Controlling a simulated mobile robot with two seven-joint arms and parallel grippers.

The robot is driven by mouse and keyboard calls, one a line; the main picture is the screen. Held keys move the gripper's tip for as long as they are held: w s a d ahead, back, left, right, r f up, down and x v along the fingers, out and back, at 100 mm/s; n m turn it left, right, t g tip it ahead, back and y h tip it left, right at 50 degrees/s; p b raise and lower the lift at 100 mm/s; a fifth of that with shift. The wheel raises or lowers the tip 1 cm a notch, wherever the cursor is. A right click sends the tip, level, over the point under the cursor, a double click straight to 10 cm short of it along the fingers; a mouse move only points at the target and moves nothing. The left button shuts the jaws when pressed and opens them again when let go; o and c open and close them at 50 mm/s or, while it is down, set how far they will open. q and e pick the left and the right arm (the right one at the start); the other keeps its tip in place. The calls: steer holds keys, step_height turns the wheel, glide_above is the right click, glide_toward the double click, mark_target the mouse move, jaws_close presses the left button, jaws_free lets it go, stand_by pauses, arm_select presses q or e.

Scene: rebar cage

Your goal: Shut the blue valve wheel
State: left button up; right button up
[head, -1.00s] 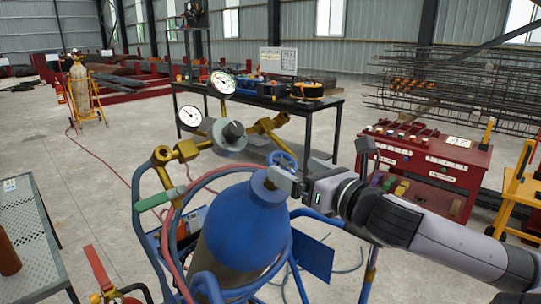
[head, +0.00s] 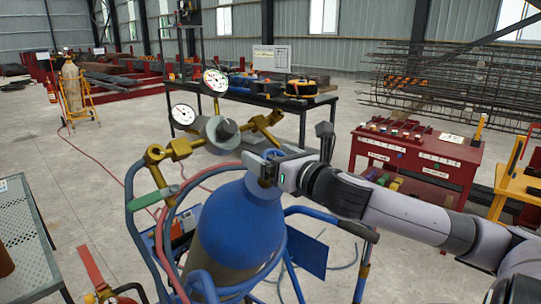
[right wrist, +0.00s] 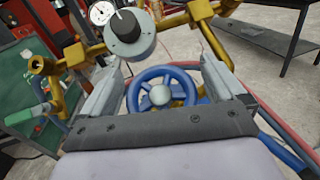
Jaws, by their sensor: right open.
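The blue valve wheel (right wrist: 161,95) sits on top of the blue gas cylinder (head: 240,220). In the right wrist view it lies between the two fingers of my right gripper (right wrist: 162,66), one finger on each side. The fingers are open, and I cannot tell whether either touches the rim. In the head view my right gripper (head: 262,166) is at the cylinder's neck and hides most of the wheel. My left gripper is not in view.
Red and blue hoses and a blue cart frame (head: 130,210) surround the cylinder. A red control bench (head: 415,150) stands to the right.

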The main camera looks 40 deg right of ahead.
steer(key=shift+w, duration=0.2)
steer(key=c, duration=1)
steer(key=shift+o, duration=0.2)
